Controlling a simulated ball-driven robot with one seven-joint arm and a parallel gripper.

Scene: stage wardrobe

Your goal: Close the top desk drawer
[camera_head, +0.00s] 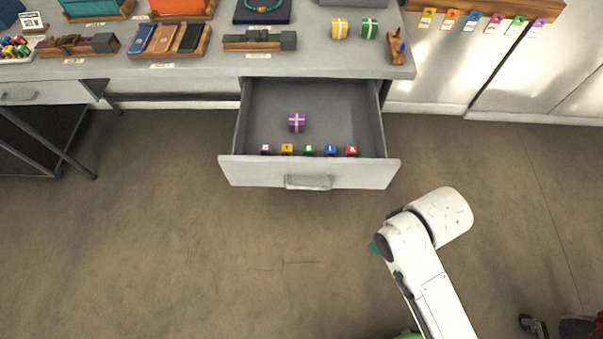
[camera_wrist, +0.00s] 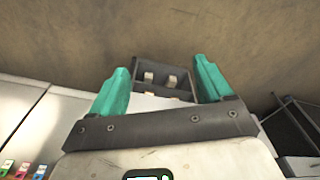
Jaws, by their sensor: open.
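The desk drawer (camera_head: 262,174) is pulled far out from under the desk top in the head view. Its pale front has a grey bar handle (camera_head: 309,183) at the middle. Inside lie a purple box with a pale cross band (camera_head: 296,122) and a row of several small coloured cubes (camera_head: 309,150) behind the front. My gripper (camera_wrist: 163,72) is open in the wrist view, with teal fingers spread and nothing gripped. In the head view my arm is low and right of the drawer, apart from its front, with only a bit of teal showing; the fingers are mostly hidden.
The desk top (camera_head: 205,69) holds trays, a yellow gift box (camera_head: 340,28) and a green gift box (camera_head: 369,28). A second, shut drawer (camera_head: 40,92) is at left. Bare floor (camera_head: 200,250) lies before the drawer. A dark slotted object (camera_wrist: 162,78) shows between my fingers, unclear.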

